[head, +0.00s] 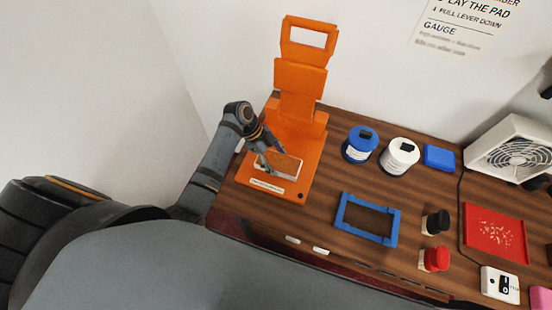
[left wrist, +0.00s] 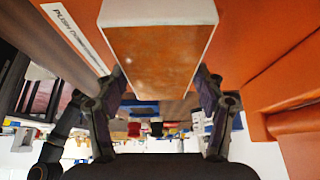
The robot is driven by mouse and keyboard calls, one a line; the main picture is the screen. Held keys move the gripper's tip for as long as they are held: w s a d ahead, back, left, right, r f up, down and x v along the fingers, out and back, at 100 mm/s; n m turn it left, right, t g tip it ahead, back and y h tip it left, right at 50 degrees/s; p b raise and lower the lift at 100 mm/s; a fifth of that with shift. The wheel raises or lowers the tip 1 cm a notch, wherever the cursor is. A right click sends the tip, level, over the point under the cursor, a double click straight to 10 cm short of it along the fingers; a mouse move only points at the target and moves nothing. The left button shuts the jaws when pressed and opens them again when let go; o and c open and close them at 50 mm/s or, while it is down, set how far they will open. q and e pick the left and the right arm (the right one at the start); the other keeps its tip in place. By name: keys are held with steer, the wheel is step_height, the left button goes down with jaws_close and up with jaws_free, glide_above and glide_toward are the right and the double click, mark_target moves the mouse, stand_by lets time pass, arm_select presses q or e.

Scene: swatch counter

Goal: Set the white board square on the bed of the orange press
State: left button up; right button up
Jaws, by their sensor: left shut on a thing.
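The orange press (head: 299,78) stands at the left end of the counter, its tall back upright and its flat bed (head: 294,193) in front. The white board (head: 287,166) has white edges and an orange-brown face. It is over the bed, and I cannot tell whether it touches it. My left gripper (head: 267,160) is shut on the board, coming from the left. In the left wrist view the fingers of my left gripper (left wrist: 157,88) sit on both sides of the board (left wrist: 155,55). My right gripper is not in view.
A label strip (head: 267,186) is on the bed's front.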

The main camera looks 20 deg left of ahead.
arm_select(q)
steer(key=shift+f, duration=0.15)
steer(key=o, duration=1.4)
steer(key=shift+c, duration=0.2)
steer(key=v, duration=1.2)
